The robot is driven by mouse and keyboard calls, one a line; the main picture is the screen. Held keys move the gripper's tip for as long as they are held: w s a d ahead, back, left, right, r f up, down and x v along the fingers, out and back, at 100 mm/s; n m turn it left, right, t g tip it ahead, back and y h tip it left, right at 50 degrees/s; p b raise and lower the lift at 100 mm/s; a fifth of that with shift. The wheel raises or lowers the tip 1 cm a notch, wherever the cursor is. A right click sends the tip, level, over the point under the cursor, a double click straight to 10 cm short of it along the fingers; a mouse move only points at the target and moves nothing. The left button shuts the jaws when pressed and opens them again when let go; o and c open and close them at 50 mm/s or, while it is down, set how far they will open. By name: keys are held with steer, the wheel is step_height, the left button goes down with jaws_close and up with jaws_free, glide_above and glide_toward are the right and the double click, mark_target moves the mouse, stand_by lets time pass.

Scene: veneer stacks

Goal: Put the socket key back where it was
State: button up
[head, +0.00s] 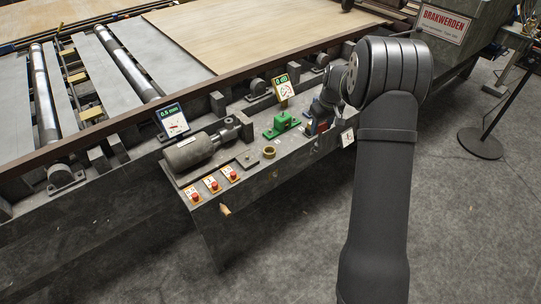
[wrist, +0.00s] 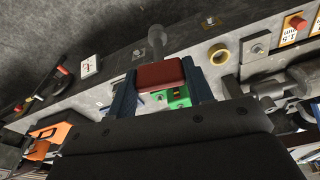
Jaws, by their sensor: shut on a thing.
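The socket key, with a red block-like handle (wrist: 160,75) and a grey shaft (wrist: 156,40), is between the two blue fingers of my gripper (wrist: 160,88). The fingers are shut on the red handle. The shaft points toward the top of the wrist view. In the head view my gripper (head: 316,127) is low over the right part of the grey bench ledge (head: 250,175), right of a green block (head: 282,124). The key is mostly hidden there by my arm. The green block also shows behind the handle in the wrist view (wrist: 180,100). I cannot tell whether the key touches the ledge.
A brass ring (head: 269,152) lies on the ledge left of my gripper. A small white plate (head: 347,137) is to its right. A grey motor-like cylinder (head: 188,152) and several red buttons (head: 214,185) are farther left.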

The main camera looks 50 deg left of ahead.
steer(key=s+a+r+n, duration=0.1)
steer(key=s+a+n, duration=0.1)
steer(key=s+a, duration=0.35)
steer(key=s+a+f, duration=0.5)
steer(key=a+f, duration=0.5)
steer(key=shift+a+f, duration=0.1)
steer(key=shift+f, duration=0.1)
steer(key=o, duration=1)
steer(key=shift+f, duration=0.1)
step_height(320, 180, up, 12)
steer(key=d, duration=0.1)
steer(key=shift+d, duration=0.4)
